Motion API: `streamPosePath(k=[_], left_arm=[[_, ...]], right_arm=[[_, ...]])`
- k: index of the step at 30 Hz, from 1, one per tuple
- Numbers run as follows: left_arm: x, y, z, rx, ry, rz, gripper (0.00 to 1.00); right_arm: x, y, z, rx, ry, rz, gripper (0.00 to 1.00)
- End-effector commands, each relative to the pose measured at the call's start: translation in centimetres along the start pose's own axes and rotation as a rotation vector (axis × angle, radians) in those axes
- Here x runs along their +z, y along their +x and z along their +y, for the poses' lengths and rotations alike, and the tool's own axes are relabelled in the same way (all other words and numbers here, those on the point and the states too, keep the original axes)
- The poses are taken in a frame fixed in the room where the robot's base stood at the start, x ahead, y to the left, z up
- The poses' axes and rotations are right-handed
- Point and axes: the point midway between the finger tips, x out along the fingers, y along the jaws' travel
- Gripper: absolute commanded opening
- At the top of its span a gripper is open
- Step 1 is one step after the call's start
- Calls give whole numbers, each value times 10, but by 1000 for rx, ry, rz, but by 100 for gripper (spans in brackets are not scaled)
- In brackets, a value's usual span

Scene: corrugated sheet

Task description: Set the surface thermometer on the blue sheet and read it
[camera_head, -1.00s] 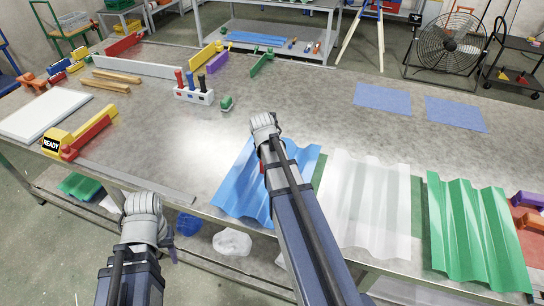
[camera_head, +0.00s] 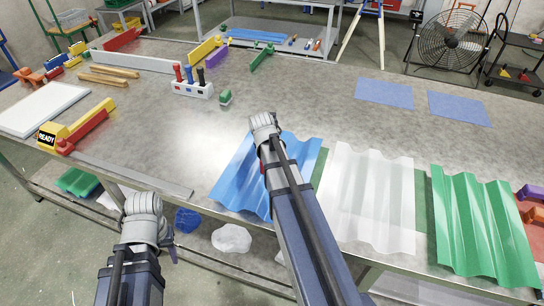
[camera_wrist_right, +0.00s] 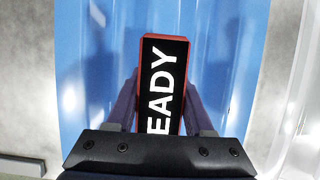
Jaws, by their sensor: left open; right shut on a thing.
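The surface thermometer is a red-cased block with a black display (camera_wrist_right: 165,85) lettered in white; "EADY" shows in the right wrist view, the rest is cut off. My right gripper (camera_wrist_right: 163,105) is shut on it, a finger on each side. It is over the blue corrugated sheet (camera_wrist_right: 235,55), which also shows in the head view (camera_head: 236,178). I cannot tell whether the thermometer touches the sheet. In the head view my right arm hides most of the thermometer and gripper. My left gripper (camera_head: 170,244) is open and empty off the table's front edge, mostly hidden behind its wrist.
A clear sheet (camera_head: 372,200) and a green sheet (camera_head: 480,225) lie to the right. A yellow-and-red block with a READY sign (camera_head: 47,139), a white panel (camera_head: 42,108) and a rack of colored handles (camera_head: 192,88) are left. The middle of the table is clear.

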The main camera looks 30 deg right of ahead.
Motion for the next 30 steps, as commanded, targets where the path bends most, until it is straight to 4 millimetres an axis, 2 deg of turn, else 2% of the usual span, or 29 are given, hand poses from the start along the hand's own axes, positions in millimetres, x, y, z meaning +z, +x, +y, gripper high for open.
streamPosePath(k=[5,6,15,24,30], left_arm=[[0,3,0,0,0,0,50],[0,3,0,0,0,0,50],[0,3,0,0,0,0,50],[0,2,0,0,0,0,50],[0,-9,-1,0,0,0,50]], right_arm=[[-1,3,0,0,0,0,0],[-1,3,0,0,0,0,53],[-1,2,0,0,0,0,87],[-1,2,0,0,0,0,87],[0,-10,0,0,0,0,87]])
